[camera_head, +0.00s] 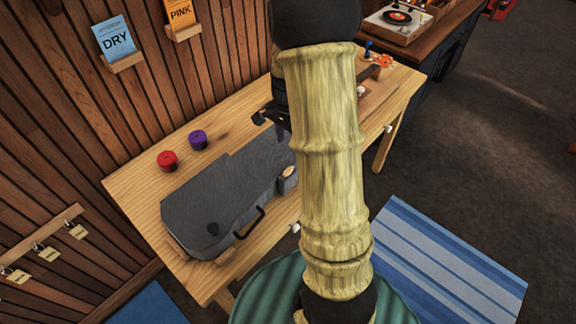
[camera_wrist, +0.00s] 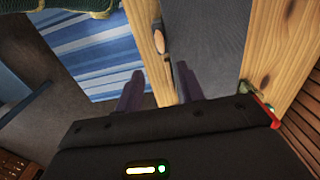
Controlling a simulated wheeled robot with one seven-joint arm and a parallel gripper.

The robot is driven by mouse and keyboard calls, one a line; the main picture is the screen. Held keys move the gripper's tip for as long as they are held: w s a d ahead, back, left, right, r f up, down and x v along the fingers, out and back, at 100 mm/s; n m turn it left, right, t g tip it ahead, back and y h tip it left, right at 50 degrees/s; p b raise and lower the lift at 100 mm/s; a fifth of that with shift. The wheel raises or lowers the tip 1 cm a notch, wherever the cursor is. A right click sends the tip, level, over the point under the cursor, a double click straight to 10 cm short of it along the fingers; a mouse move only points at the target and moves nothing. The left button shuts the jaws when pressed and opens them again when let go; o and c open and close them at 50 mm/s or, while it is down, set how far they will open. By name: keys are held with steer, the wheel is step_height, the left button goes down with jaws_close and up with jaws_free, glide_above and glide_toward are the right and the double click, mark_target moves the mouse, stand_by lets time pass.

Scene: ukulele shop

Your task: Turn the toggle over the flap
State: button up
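A dark grey ukulele case (camera_head: 225,195) lies closed on the wooden bench; its grey side also fills part of the wrist view (camera_wrist: 215,40). A small tan oval toggle (camera_head: 288,172) sits on a grey flap (camera_head: 286,185) at the case's front edge, partly beside my arm. The toggle shows in the wrist view (camera_wrist: 158,40), just beyond and between my fingertips. My gripper (camera_wrist: 157,78) is open, with nothing between its two dark fingers. In the head view my gripper (camera_head: 268,117) is over the bench by the case's far end, partly hidden by my arm.
A red round tin (camera_head: 167,160) and a purple one (camera_head: 197,139) stand on the bench (camera_head: 130,185) behind the case. A black handle (camera_head: 250,224) sticks out at the case's front. A blue striped rug (camera_head: 450,260) lies on the floor. A record player (camera_head: 397,22) stands beyond.

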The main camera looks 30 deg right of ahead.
mark_target(288, 170)
step_height(288, 170, down, 13)
steer(key=shift+r+p, duration=0.1)
steer(key=shift+p, duration=0.65)
jaws_close()
